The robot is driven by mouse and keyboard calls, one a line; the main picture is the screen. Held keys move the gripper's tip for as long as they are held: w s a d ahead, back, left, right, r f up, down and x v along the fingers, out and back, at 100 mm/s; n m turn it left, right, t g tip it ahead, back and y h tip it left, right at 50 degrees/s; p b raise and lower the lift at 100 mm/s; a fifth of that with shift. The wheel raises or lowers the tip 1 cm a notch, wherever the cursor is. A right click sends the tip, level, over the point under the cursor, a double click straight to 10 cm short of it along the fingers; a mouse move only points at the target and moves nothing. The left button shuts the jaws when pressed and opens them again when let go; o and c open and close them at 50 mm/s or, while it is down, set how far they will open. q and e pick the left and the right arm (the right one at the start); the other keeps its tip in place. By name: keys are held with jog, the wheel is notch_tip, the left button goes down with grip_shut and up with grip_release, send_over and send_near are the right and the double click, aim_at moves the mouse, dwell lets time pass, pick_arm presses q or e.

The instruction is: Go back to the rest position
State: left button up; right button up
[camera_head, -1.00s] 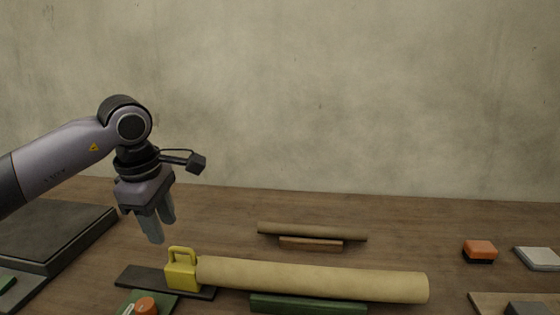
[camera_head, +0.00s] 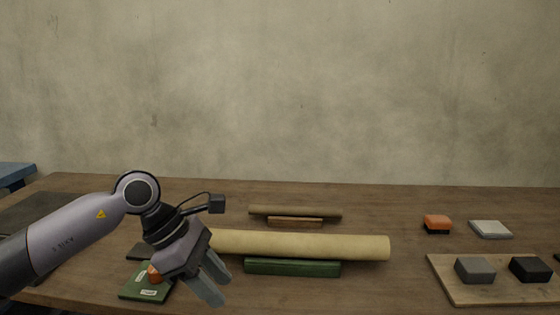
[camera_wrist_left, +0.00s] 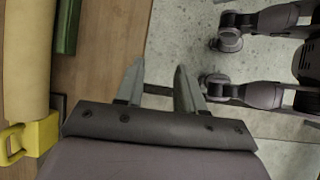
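My left gripper (camera_head: 215,280) is in front of the left end of the large tan roll (camera_head: 310,246). Its two fingers are apart with nothing between them; the left wrist view shows the gap (camera_wrist_left: 160,82) over the table's front edge and the floor. The large roll lies along a green block (camera_head: 292,267). In the left wrist view a yellow handled block (camera_wrist_left: 35,137) stands at the roll's end; in the head view my gripper hides it. My right gripper is not in view.
A thinner brown roll (camera_head: 295,212) lies on a wooden block (camera_head: 296,222) farther back. A green board (camera_head: 148,292) with an orange piece (camera_head: 154,273) is beside my gripper. At right are an orange block (camera_head: 437,223), a pale pad (camera_head: 490,229) and a wooden board (camera_head: 440,277) with dark blocks.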

pick_arm(q)
jog(key=s+d+r+n+h, duration=0.2)
jog(key=s+d+n+h, duration=0.5)
jog(key=d+n+h, duration=0.45)
jog(key=w+a+f+n+t+y, duration=0.1)
jog(key=a+f+n+t+y, duration=0.4)
jog(key=n+t, duration=0.65)
jog(key=w+a+f+n+t+y, duration=0.25)
jog(key=a+f+n+t, duration=0.3)
jog(key=n, duration=1.15)
jog(key=s+a+f+n+g+y, duration=0.35)
jog(key=s+a+f+n, duration=0.2)
jog(key=s+f, duration=0.35)
jog(key=s+a+f+n+g+y, duration=0.35)
jog(key=s+f+n, duration=0.3)
jog(key=f, duration=0.45)
notch_tip(320, 180, up, 11)
jog(key=a+y+p, duration=0.1)
jog(key=p, duration=1.1)
jog(key=shift+a+f+t+p, duration=0.2)
jog(key=shift+a+t+p, duration=0.05)
jog(key=shift+t+p, duration=0.05)
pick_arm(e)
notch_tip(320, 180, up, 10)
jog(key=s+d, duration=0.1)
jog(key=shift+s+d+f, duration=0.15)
